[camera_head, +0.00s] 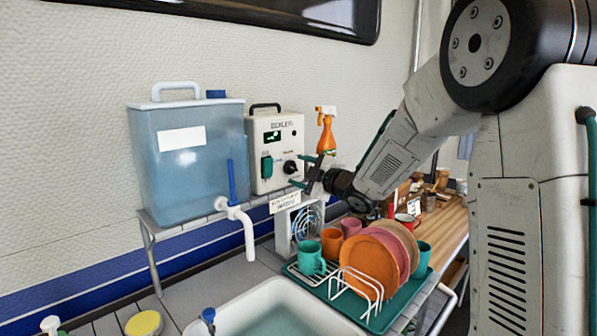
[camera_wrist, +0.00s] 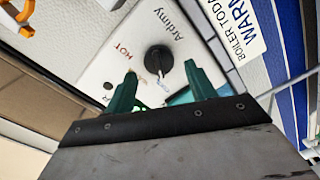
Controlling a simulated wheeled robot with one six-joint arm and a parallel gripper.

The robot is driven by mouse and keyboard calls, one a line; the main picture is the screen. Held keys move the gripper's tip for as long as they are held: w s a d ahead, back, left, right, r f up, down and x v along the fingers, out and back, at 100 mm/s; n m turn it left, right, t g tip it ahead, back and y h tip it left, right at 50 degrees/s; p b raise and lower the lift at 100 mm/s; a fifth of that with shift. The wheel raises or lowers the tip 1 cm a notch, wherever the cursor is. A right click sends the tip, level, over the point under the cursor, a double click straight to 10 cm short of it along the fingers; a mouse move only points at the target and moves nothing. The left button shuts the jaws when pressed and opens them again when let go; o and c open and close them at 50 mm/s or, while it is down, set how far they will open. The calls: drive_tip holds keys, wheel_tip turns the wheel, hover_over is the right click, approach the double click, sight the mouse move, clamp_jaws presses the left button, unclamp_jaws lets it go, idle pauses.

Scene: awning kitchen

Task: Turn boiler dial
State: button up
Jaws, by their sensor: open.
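The boiler (camera_head: 275,130) is a cream box with a small display, a green switch (camera_head: 267,167) and a black dial (camera_head: 290,167) low on its front. In the wrist view the dial (camera_wrist: 158,59) shows its round black knob and pointer, with red "HOT" lettering to its left. A white sign (camera_head: 285,202) hangs below the boiler; in the wrist view its readable part (camera_wrist: 238,35) says "BOILER TODAY WARM". My gripper (camera_head: 300,171) is open and empty in front of the dial. Its green fingertips (camera_wrist: 161,72) appear on either side of the knob; contact cannot be told.
A blue water tank (camera_head: 190,160) with a white tap stands left of the boiler. An orange spray bottle (camera_head: 326,135) stands to its right. Below my arm is a green drying rack tray (camera_head: 385,318) with plates and mugs. A sink (camera_head: 270,305) lies in front.

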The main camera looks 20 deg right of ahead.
drive_tip(key=v, duration=0.6)
drive_tip(key=shift+s, duration=0.2)
drive_tip(key=shift+d, duration=0.15)
drive_tip(key=s+d+f+m+g+h, duration=0.2)
drive_tip(key=s+m+g+h, duration=0.5)
drive_tip(key=s+m+h, duration=0.65)
drive_tip(key=s+a+f+m+g+y, duration=0.1)
drive_tip(key=s+a+f+g+y, duration=0.1)
drive_tip(key=s, duration=1.1)
drive_tip(key=s+a+f+m+g+y, duration=0.2)
drive_tip(key=s+a+g+y, duration=0.2)
drive_tip(key=s, duration=0.9)
drive_tip(key=shift+s+a+f+g, duration=0.25)
drive_tip(key=shift+s+a+g, duration=0.1)
drive_tip(key=shift+a+g, duration=0.7)
drive_tip(key=shift+d+y, duration=0.1)
drive_tip(key=shift+y, duration=0.15)
